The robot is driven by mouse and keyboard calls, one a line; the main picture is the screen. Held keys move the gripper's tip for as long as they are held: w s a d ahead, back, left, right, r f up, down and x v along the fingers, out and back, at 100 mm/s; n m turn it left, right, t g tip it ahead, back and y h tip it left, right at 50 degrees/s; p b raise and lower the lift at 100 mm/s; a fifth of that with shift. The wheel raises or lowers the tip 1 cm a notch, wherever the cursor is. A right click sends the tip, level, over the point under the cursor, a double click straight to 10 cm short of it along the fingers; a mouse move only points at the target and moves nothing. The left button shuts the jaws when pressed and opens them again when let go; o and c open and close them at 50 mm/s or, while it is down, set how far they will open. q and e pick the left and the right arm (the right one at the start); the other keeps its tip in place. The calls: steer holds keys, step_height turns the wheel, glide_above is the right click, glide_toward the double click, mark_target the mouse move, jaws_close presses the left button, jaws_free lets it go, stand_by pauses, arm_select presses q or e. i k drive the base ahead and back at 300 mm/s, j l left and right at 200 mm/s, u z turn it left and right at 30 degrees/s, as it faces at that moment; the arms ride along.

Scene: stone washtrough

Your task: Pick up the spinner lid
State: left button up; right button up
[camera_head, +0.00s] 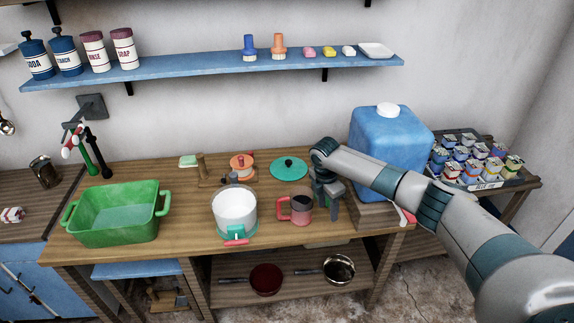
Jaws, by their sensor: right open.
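A round teal lid (288,168) with a dark knob on top lies flat at the back of the wooden counter, and looks like the spinner lid. A white round tub (234,207) with teal and red parts at its front stands nearer the front edge, to the lid's left. My right gripper (326,208) is open and points down over the counter, to the right of the lid and apart from it. It is just right of a red mug-like vessel (301,208). My left gripper is out of view.
A green basin (117,213) stands at the left of the counter. An orange round item (241,162) sits left of the lid. A blue shelf (205,65) runs along the wall above.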

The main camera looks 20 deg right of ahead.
mark_target(285, 169)
steer(key=i, duration=1.4)
